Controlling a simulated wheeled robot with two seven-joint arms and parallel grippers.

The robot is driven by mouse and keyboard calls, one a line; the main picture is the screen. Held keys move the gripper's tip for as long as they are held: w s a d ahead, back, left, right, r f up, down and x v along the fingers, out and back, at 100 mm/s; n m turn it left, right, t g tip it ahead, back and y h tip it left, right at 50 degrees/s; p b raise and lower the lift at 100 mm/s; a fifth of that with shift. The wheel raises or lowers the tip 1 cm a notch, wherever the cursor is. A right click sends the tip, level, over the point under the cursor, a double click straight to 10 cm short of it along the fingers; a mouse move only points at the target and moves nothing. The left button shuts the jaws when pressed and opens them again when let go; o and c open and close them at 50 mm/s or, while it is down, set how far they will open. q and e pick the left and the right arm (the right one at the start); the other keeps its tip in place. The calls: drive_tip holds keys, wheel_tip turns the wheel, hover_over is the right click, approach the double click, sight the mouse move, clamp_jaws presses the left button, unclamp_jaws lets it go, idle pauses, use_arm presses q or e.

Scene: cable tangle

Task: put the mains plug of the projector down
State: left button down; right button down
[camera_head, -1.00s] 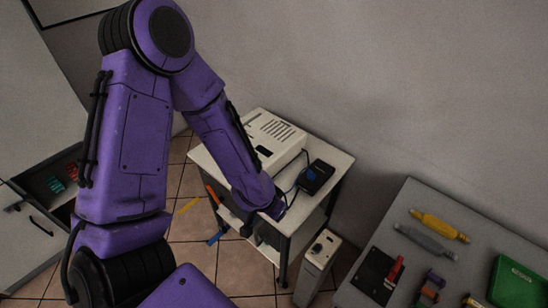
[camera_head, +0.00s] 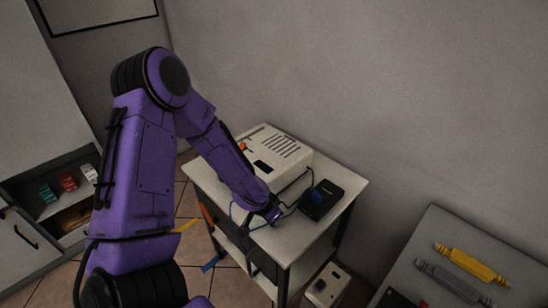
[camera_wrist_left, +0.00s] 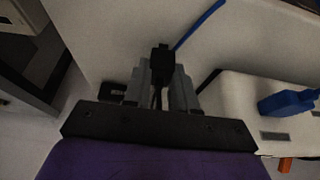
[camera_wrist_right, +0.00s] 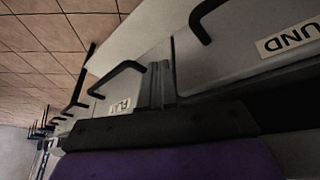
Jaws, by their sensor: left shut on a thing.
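My left gripper (camera_head: 274,214) is low over the front part of the white table top (camera_head: 345,181), in front of the projector (camera_head: 285,147). In the left wrist view my left gripper (camera_wrist_left: 162,70) is shut on a black plug (camera_wrist_left: 162,57) with a blue cable (camera_wrist_left: 198,30) running up and right. I cannot tell whether the plug touches the table top. My right gripper (camera_wrist_right: 160,78) shows only in the right wrist view; its fingers are together, with nothing visible between them, beside drawer fronts.
A black box (camera_head: 334,189) with a blue piece on it lies right of my left gripper. A grey bench (camera_head: 437,225) stands at right. Drawer handles (camera_wrist_right: 122,70) are near my right gripper.

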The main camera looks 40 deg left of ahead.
use_arm(q)
drive_tip(key=shift+s+d, duration=0.15)
drive_tip(key=shift+s, duration=0.05)
drive_tip(key=c, duration=0.8)
unclamp_jaws()
drive_tip(key=p+v, duration=0.2)
drive_tip(key=v, duration=1)
drive_tip(key=s+f+n+g+y, duration=0.2)
drive_tip(key=s+f+n+y, duration=0.3)
drive_tip(key=f, duration=0.6)
drive_tip(key=s+d+f, duration=0.2)
drive_tip(key=s+f, duration=0.1)
drive_tip(key=s, duration=0.1)
drive_tip(key=s+d+f+n+h, duration=0.1)
drive_tip(key=s+d+f, duration=0.1)
drive_tip(key=s+f, duration=0.1)
drive_tip(key=s+d+f+n, duration=0.1)
drive_tip(key=s+d+f, duration=0.1)
drive_tip(key=s, duration=0.3)
drive_tip(key=shift+d+f+t, duration=0.25)
drive_tip(key=shift+f+t, duration=0.05)
drive_tip(key=shift+f, duration=0.25)
drive_tip(key=shift+w, duration=0.1)
